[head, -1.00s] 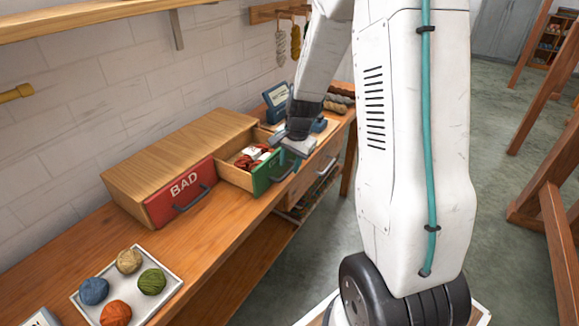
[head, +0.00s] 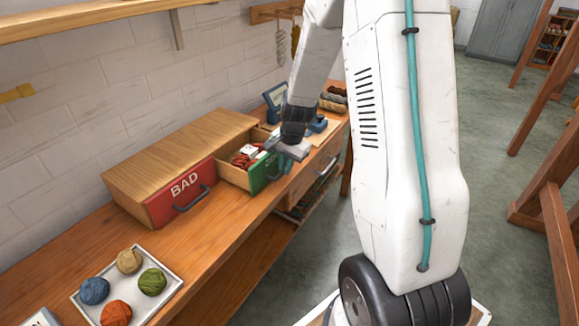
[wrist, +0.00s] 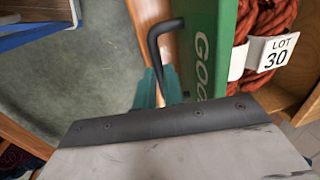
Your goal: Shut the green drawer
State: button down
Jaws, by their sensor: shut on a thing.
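The green drawer (head: 260,177) stands pulled out of the wooden cabinet (head: 205,140), to the right of the red "BAD" drawer (head: 183,190). In the wrist view its green front (wrist: 207,30) reads "GOO", with the rest covered by my gripper. Red skeins (wrist: 285,25) with a "LOT 30" tag (wrist: 277,52) lie inside it. Its dark bar handle (wrist: 157,45) runs down to my teal fingertips. My gripper (wrist: 160,88) is shut on this handle, in front of the drawer; the grip itself is partly hidden by the gripper body.
A white tray (head: 174,282) of wool balls sits at the front left of the bench (head: 225,232). A blue device (head: 277,98) and more skeins (head: 335,96) lie beyond the cabinet. The red drawer is shut. Open floor (head: 492,140) lies to the right.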

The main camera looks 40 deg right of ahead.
aim_at(249, 151)
jog(key=w+a, duration=0.1)
jog(key=w, duration=0.3)
jog(key=w+a, duration=0.2)
jog(key=w, duration=0.2)
jog(key=w+a, duration=0.1)
jog(key=w, duration=0.2)
jog(key=shift+w+a, duration=0.15)
jog(key=shift+w, duration=0.25)
jog(key=shift+w+a+r, duration=0.1)
jog(key=shift+w+a, duration=0.1)
jog(key=shift+w, duration=0.6)
jog(key=c, duration=1.5)
grip_release()
jog(key=shift+a, duration=0.15)
jog(key=r, duration=0.2)
jog(key=s+r, duration=0.1)
jog(key=r, duration=0.4)
jog(key=shift+s+d+r, duration=0.15)
jog(key=shift+d+r, duration=0.15)
jog(key=shift+d, duration=0.05)
